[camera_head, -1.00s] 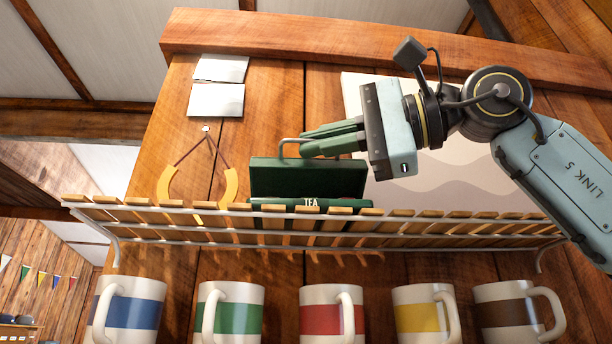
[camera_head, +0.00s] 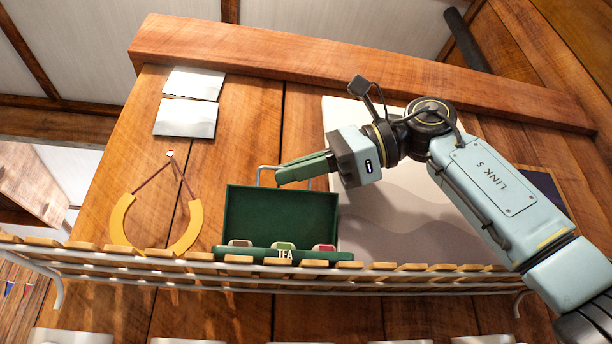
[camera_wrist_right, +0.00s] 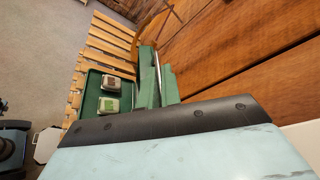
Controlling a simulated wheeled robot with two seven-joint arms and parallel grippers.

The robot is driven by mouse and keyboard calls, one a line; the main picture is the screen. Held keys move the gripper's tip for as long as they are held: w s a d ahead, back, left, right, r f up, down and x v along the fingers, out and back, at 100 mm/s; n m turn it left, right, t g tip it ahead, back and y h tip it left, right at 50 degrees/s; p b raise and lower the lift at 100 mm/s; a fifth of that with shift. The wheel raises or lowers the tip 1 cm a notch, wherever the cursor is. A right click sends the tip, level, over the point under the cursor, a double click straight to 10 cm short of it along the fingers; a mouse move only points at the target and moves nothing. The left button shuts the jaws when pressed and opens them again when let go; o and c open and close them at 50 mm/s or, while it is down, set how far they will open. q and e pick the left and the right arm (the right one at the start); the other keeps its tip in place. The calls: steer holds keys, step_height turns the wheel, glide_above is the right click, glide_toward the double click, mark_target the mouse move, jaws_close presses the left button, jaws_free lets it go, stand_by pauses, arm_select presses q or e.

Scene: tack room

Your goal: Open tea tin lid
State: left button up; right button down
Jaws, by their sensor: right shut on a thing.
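The green tea tin (camera_head: 258,254), marked TEA, stands on a slatted shelf with its lid (camera_head: 281,215) raised roughly upright at the back. Several tea packets (camera_head: 284,246) show above the front rim. The right wrist view shows the tin's inside (camera_wrist_right: 90,104) with a brown-marked packet (camera_wrist_right: 110,83) and a green-marked one (camera_wrist_right: 109,105). My right gripper (camera_head: 281,175), with green fingers, is shut on the lid's metal handle (camera_head: 262,172) at the top edge. In the right wrist view the handle (camera_wrist_right: 157,75) runs between the fingers (camera_wrist_right: 157,92). My left gripper is not in view.
The slatted shelf (camera_head: 430,268) runs along the wooden wall. A large pale sheet (camera_head: 400,225) is behind my right arm. Mug tops (camera_head: 72,337) show below.

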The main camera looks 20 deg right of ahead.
steer(key=shift+w+r, duration=0.1)
steer(key=shift+w, duration=0.15)
stand_by(0.4)
steer(key=c, duration=1.9)
jaws_free()
steer(key=shift+d, duration=0.1)
steer(key=v, duration=1.3)
steer(key=shift+d, duration=0.15)
steer(key=shift+r, duration=0.1)
